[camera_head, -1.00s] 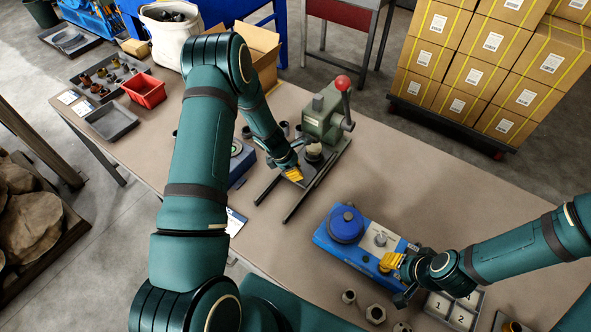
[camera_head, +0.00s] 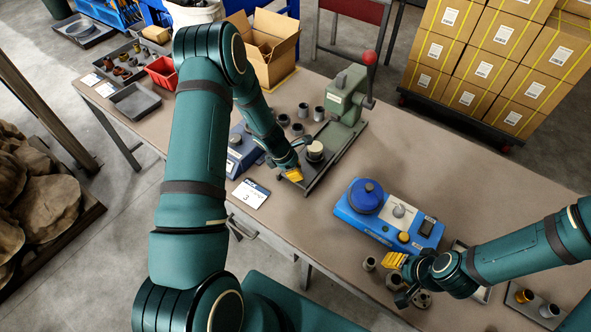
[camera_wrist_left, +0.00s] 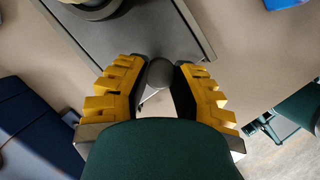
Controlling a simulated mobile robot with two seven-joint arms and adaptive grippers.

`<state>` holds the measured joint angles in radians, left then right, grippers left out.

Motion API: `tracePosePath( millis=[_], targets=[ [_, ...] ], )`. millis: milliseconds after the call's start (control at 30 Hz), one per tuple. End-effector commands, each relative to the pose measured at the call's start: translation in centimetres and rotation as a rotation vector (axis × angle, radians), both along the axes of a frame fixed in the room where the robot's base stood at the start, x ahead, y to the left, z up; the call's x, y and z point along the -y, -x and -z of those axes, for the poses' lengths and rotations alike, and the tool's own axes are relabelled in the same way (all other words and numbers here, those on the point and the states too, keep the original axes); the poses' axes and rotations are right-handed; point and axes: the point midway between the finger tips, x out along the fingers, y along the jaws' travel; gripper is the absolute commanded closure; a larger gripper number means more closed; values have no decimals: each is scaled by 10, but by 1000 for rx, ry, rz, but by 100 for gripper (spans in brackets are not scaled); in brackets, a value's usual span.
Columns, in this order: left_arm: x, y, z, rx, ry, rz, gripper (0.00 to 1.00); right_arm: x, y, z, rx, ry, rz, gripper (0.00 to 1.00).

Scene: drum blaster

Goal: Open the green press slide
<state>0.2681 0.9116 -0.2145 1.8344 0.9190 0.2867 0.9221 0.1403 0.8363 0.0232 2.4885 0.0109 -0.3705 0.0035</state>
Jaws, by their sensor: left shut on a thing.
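The green press (camera_head: 345,97) with its red-knobbed lever stands on the table. Its dark slide (camera_head: 322,181) reaches out from the press toward the near left, and a dark round holder with a cream top (camera_head: 315,147) sits on it, clear of the press head. My left gripper (camera_head: 294,167) is at the slide's outer end. In the left wrist view its yellow fingers are shut on a grey round knob (camera_wrist_left: 160,73) at the edge of the slide plate (camera_wrist_left: 150,30). My right gripper (camera_head: 397,277) is near the table's front edge; its finger gap is unclear.
A blue device (camera_head: 375,226) with a round blue top stands between my arms. A blue-grey unit (camera_head: 240,152) is close left of my left gripper. Several grey cups (camera_head: 303,110) stand behind the slide. A card marked 3 (camera_head: 249,194) lies at the front edge.

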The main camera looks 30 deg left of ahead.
Motion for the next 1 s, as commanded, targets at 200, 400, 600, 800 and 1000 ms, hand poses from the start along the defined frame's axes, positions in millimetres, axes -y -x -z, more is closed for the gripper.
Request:
tracePosePath(
  millis=[200, 400, 600, 800, 1000],
  targets=[
    [-1, 0, 1, 0, -1, -1, 70, 0, 0, 0, 0, 0, 0, 53],
    [0, 0, 0, 1, -1, 0, 39, 0, 0, 0, 0, 0, 0, 53],
    [0, -1, -1, 1, -1, -1, 39, 0, 0, 0, 0, 0, 0, 53],
    [-6, 3, -19, 4, -3, 0, 39, 0, 0, 0, 0, 0, 0, 53],
    [-18, 12, -56, 5, -2, -1, 39, 0, 0, 0, 0, 0, 0, 53]
  ],
)
